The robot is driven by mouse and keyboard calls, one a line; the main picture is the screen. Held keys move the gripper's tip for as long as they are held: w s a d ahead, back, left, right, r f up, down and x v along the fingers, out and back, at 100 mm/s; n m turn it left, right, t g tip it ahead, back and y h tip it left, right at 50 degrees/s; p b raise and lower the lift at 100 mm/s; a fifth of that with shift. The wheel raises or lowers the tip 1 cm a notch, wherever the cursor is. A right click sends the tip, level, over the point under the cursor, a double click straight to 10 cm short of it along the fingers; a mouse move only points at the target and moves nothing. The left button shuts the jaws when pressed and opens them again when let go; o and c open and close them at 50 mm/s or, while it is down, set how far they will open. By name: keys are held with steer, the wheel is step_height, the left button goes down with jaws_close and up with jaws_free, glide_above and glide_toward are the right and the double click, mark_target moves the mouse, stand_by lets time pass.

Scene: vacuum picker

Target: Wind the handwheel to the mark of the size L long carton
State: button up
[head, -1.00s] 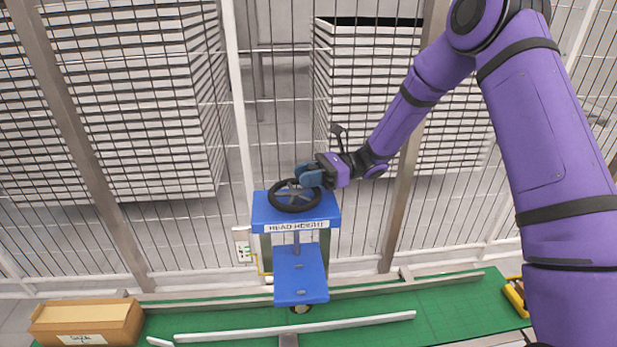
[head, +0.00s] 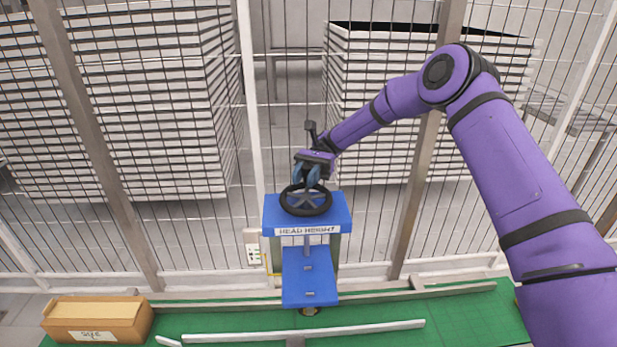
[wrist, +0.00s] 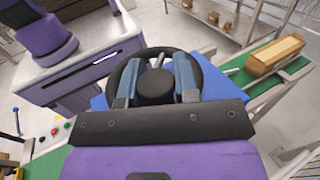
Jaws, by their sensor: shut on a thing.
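The black handwheel (head: 306,208) lies flat on top of the blue head-height stand (head: 280,215). It also shows in the wrist view (wrist: 153,62). My gripper (head: 313,182) is at the wheel's far side in the head view, its blue fingers shut on the wheel. In the wrist view its two fingers (wrist: 157,85) reach down at the wheel, one each side of the dark hub. A long brown carton (head: 98,318) with a size label lies at the lower left; its size letter is too small to read surely. No wheel mark is legible.
A green conveyor (head: 460,315) with metal guide rails (head: 300,331) runs below the stand. A wire fence (head: 290,130) stands behind, with white stacks (head: 400,110) beyond it. My purple arm comes from the right.

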steer(key=shift+s+a+n+g+h, duration=0.1)
steer(key=shift+a+n+g+h, duration=0.15)
steer(key=shift+n+h, duration=0.4)
steer(key=shift+w+a+n+g+h, duration=0.1)
steer(key=shift+n+g+h, duration=0.2)
steer(key=shift+h, duration=0.5)
steer(key=shift+s+a+n+g+h, duration=0.1)
steer(key=shift+a+n+g+h, duration=0.1)
steer(key=shift+n+h, duration=0.45)
steer(key=shift+a+h, duration=0.1)
steer(key=shift+h, duration=0.5)
steer(key=o, duration=0.8)
